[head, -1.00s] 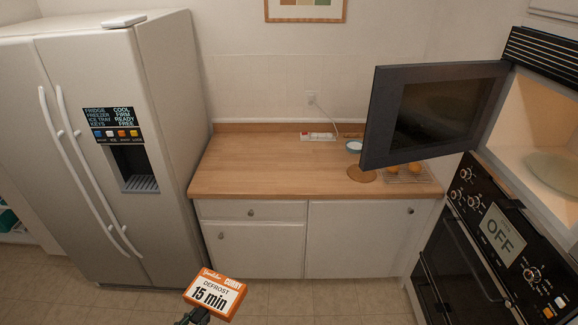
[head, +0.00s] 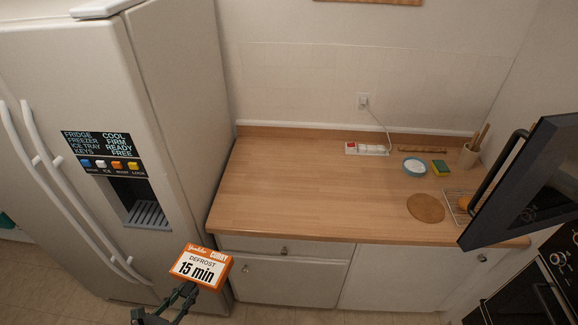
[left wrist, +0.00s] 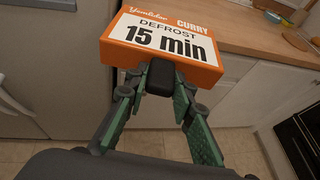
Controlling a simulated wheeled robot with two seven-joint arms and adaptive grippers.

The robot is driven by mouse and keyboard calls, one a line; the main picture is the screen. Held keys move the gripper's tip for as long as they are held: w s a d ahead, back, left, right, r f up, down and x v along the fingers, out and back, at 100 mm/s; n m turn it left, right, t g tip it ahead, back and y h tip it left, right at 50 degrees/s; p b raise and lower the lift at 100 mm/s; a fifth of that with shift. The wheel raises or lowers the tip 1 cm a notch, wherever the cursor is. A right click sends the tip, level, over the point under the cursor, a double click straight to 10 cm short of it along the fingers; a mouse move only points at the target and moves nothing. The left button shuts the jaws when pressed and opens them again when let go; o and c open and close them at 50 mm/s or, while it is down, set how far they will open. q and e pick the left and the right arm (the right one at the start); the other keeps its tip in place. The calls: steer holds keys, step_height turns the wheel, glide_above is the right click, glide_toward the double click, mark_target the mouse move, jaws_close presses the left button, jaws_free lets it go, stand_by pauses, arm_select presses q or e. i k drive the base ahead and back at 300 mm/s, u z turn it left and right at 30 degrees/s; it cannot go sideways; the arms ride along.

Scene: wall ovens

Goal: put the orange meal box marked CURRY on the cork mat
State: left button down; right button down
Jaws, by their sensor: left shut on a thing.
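The orange meal box (head: 201,267) reads CURRY, DEFROST and 15 min on its white and orange face. My left gripper (head: 186,290) is shut on the box near its lower edge and holds it up in front of the counter's front left corner. The box also fills the top of the left wrist view (left wrist: 163,48), with my left gripper's fingers (left wrist: 160,78) at its near side. The round cork mat (head: 426,208) lies bare on the counter toward the right front. My right gripper is not in view.
The wooden counter (head: 310,190) is clear on its left and middle. A bowl (head: 414,167), a sponge (head: 441,167), a wire rack (head: 458,203) and a power strip (head: 367,149) stand around the mat. The open oven door (head: 530,180) juts in at the right; the fridge (head: 175,120) stands left.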

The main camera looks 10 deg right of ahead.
mark_target(427, 207)
steer(key=z, duration=0.55)
steer(key=i, duration=0.9)
steer(key=z, duration=1.3)
steer(key=i, duration=0.4)
steer(key=z, duration=0.45)
